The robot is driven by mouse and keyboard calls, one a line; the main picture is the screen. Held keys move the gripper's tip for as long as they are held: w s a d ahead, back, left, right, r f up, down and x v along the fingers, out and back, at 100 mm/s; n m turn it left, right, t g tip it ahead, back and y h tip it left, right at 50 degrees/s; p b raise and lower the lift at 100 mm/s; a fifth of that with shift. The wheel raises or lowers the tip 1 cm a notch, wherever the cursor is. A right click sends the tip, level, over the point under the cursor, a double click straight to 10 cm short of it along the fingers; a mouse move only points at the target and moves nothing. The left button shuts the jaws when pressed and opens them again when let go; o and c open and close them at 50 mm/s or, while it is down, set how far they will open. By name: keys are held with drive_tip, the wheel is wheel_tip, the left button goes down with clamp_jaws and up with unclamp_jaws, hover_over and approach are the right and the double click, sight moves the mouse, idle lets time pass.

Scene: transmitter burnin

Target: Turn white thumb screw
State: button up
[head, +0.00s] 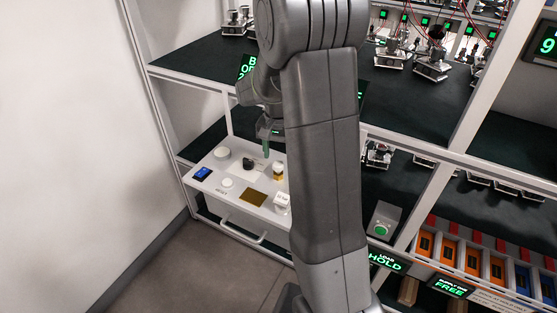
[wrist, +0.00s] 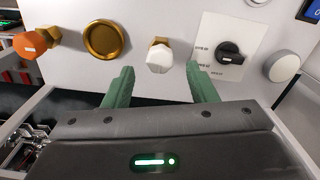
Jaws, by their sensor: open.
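In the wrist view, the white thumb screw (wrist: 159,57) is a faceted white knob with a brass stem behind it, mounted on a white panel (wrist: 125,15). My gripper (wrist: 160,80) is open, with its two green fingers on either side below the screw. The screw sits between and just beyond the fingertips, and neither finger visibly touches it. In the head view my gripper (head: 267,140) is over the panel (head: 227,207), partly hidden by my arm. A white-topped brass screw (head: 279,170) shows beside it there.
In the wrist view, a black rotary knob (wrist: 230,53) and a round white knob (wrist: 283,66) are right of the screw. A brass disc (wrist: 106,40) and an orange knob (wrist: 32,43) are left. A white drawer handle (head: 243,231) juts out below the panel.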

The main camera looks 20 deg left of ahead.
sight(278, 163)
drive_tip(key=shift+f, duration=1.75)
drive_tip(key=c, duration=1)
